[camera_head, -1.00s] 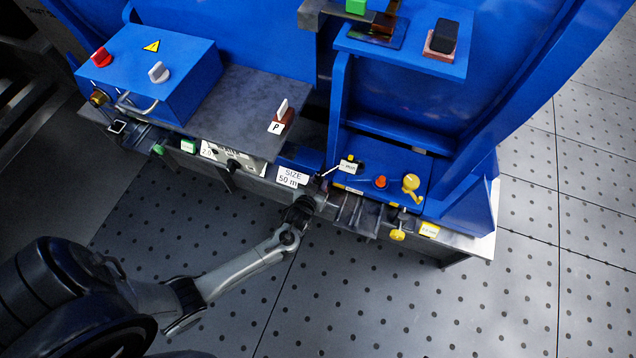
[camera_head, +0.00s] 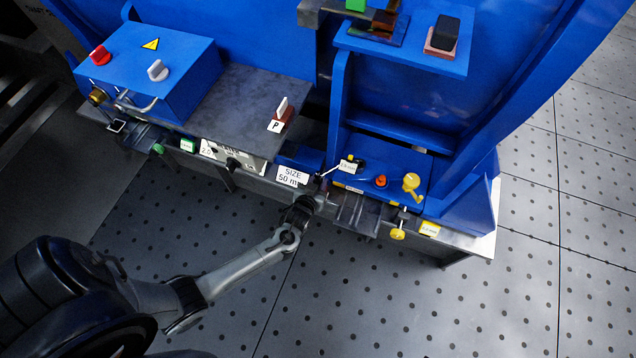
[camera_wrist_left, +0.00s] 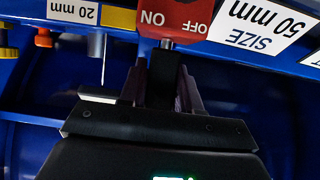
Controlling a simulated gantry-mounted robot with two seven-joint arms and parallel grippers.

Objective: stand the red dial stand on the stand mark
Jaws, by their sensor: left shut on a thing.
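My left gripper (camera_head: 318,190) is at the front edge of the bench, just right of the SIZE 50 mm label. In the left wrist view, the gripper (camera_wrist_left: 165,75) is shut on a short switch shaft (camera_wrist_left: 167,43) below a red ON/OFF plate (camera_wrist_left: 178,18). No red dial stand can be identified with certainty. A small dark red piece (camera_head: 285,116) with a white tab stands beside a P card on the grey bench top. A reddish-brown piece (camera_head: 383,20) is on the upper blue shelf. I cannot make out the stand mark. My right gripper is not in view.
A blue box (camera_head: 190,75) with a red knob and a grey knob stands at the left. A blue panel (camera_head: 345,178) with orange and yellow knobs is right of the gripper. A black block (camera_head: 445,34) sits on the shelf. Dotted floor (camera_head: 400,310) in front is clear.

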